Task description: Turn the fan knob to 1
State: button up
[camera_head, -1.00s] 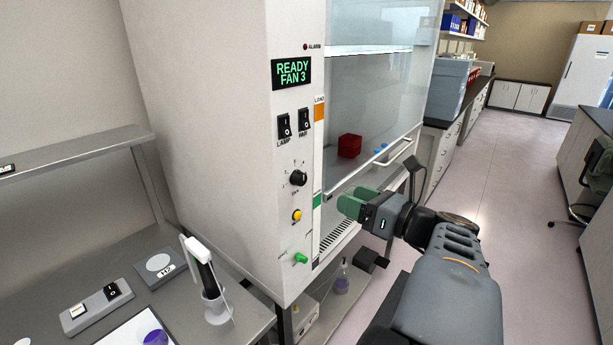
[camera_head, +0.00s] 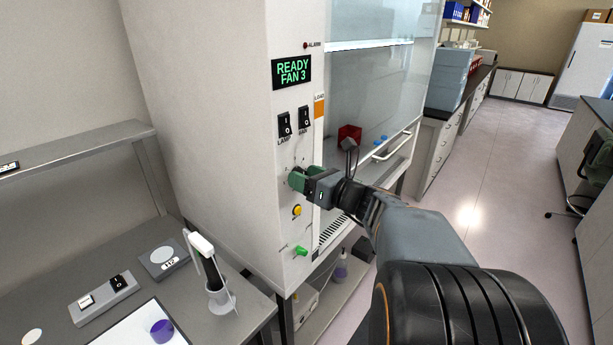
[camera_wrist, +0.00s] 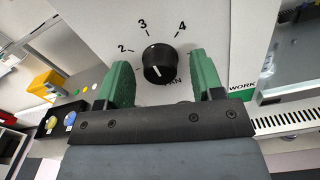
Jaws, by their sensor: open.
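The fan knob (camera_wrist: 160,63) is round and black, on the white front panel of the cabinet. In the wrist view the numbers 2, 3 and 4 show around it, and a small pale mark shows on its lower face. My gripper (camera_wrist: 157,78) is open, its green fingers on the left and right of the knob with gaps between. In the head view my gripper (camera_head: 297,179) is at the panel and mostly hides the knob. The display (camera_head: 292,71) above reads READY FAN 3.
Two black rocker switches (camera_head: 294,122) sit above the knob. A yellow button (camera_head: 297,211) and a green knob (camera_head: 301,251) are below it. The glass sash (camera_head: 370,95) and a red box (camera_head: 350,133) are to the right. A bench with instruments stands at left.

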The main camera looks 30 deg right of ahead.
jog(key=shift+c, duration=0.2)
jog(key=c, duration=0.9)
jog(key=shift+f+b, duration=0.1)
jog(key=shift+b, duration=0.35)
jog(key=n+b, duration=2)
jog(key=b, duration=0.5)
jog(key=shift+a, duration=0.1)
jog(key=shift+b, duration=0.35)
